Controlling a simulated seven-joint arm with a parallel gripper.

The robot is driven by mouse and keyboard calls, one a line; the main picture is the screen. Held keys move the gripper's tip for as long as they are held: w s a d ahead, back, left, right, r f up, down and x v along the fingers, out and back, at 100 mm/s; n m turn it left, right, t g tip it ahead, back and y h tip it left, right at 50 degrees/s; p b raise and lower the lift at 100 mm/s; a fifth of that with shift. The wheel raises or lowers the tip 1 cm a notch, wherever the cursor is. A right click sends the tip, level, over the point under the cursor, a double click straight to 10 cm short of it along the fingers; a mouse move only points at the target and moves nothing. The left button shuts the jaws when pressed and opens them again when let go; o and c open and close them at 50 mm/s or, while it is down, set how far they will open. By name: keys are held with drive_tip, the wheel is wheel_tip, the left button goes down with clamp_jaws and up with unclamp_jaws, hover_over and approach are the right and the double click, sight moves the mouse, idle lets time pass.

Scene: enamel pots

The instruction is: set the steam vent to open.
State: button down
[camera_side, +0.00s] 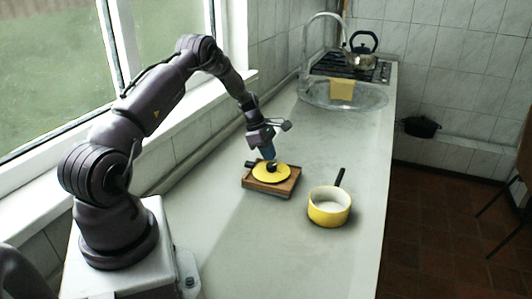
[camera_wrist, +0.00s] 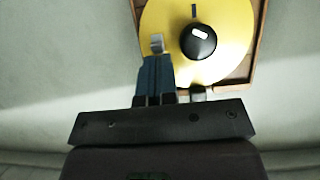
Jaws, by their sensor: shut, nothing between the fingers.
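A yellow lid (camera_side: 286,174) with a round black knob (camera_side: 271,167) lies on a square wooden board (camera_side: 262,188). In the wrist view the lid (camera_wrist: 232,28) fills the top, and its knob (camera_wrist: 199,42) has a white mark on top. A small dark slot (camera_wrist: 194,10) shows in the lid beyond the knob. A small grey piece (camera_wrist: 157,42) is at my fingertips, left of the knob; I cannot tell if it is part of the vent. My gripper (camera_side: 269,157) (camera_wrist: 157,58) is shut and empty, pointing down just over the lid, beside the knob.
A yellow saucepan (camera_side: 328,212) with a dark handle stands right of the board. The sink (camera_side: 370,98), a yellow cloth (camera_side: 341,89) and a hob with a kettle (camera_side: 362,50) are at the far end.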

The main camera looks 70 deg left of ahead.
drive_tip(key=shift+w+d, duration=0.75)
drive_tip(key=shift+w, duration=0.05)
drive_tip(key=shift+s+a, duration=0.1)
